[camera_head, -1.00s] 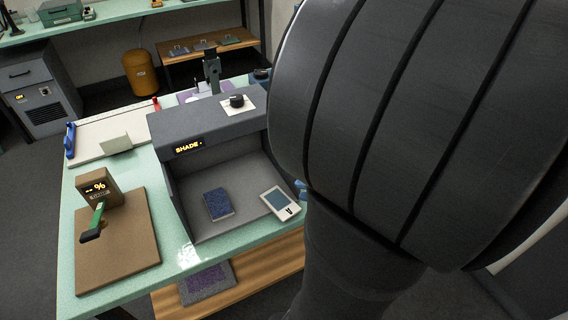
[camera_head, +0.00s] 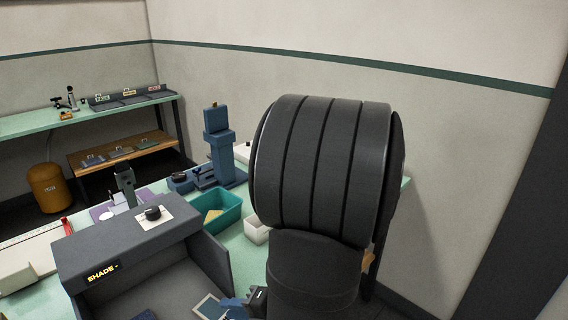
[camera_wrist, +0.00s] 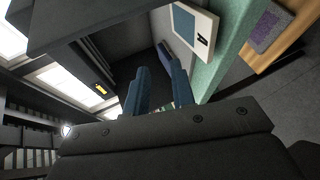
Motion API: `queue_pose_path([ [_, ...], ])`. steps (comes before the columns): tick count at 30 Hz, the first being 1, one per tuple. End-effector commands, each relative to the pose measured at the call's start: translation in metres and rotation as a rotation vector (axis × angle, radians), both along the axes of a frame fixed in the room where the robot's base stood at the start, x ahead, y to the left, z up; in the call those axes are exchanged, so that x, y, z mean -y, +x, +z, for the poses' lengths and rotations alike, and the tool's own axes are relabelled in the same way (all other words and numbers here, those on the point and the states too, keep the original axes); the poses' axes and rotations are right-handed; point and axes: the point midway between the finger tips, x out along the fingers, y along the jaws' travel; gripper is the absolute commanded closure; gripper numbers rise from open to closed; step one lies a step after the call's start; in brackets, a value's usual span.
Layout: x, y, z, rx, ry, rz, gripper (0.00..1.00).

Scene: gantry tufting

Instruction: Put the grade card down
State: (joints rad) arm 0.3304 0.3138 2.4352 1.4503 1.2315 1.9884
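The grade card, white with a blue panel and a black letter mark, lies at the right front of the grey shade booth (camera_head: 120,252). In the head view only part of the card (camera_head: 210,307) shows at the bottom edge, beside my gripper (camera_head: 236,304). In the wrist view the card (camera_wrist: 193,27) lies beyond and to the right of my blue fingertips (camera_wrist: 157,65). The fingers stand apart with a gap between them. I see nothing held, and the card looks clear of them.
A dark blue swatch (camera_head: 146,314) is cut off at the bottom of the head view. A teal bin (camera_head: 217,211) and a small white container (camera_head: 256,230) stand right of the booth. A blue device (camera_head: 217,150) stands behind. The booth walls stand close to my gripper.

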Motion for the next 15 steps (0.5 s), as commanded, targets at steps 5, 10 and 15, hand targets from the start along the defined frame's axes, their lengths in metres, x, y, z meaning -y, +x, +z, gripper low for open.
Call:
queue_pose_path([
  [5, -0.009, 0.002, -0.014, -0.004, -0.001, 0.003, 0.77],
  [10, -0.023, 0.008, -0.019, -0.001, -0.002, 0.004, 0.77],
  [15, -0.034, 0.012, -0.023, -0.001, -0.001, 0.003, 0.77],
])
